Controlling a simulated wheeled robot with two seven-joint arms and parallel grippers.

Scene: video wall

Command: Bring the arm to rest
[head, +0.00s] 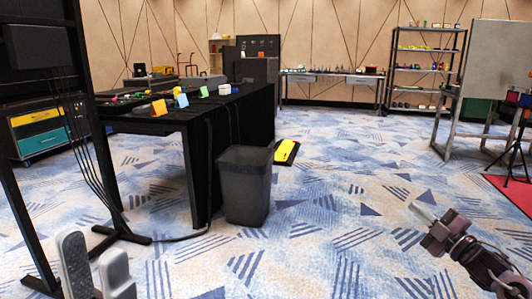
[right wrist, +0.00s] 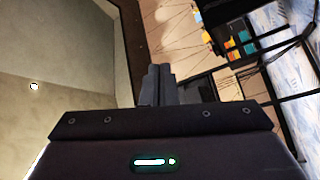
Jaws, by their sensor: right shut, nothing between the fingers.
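My right gripper (head: 420,212) reaches in from the lower right of the head view, raised in front of the patterned carpet, with its pale tip pointing up and left. In the right wrist view its two dark fingers (right wrist: 158,80) are together with nothing between them. It touches nothing that I can see.
A black-draped table (head: 160,120) with small coloured items stands left, with a dark bin (head: 245,187) beside it. A black frame (head: 88,120) is nearer. A tripod (head: 513,145) and easel-like board (head: 492,62) stand right.

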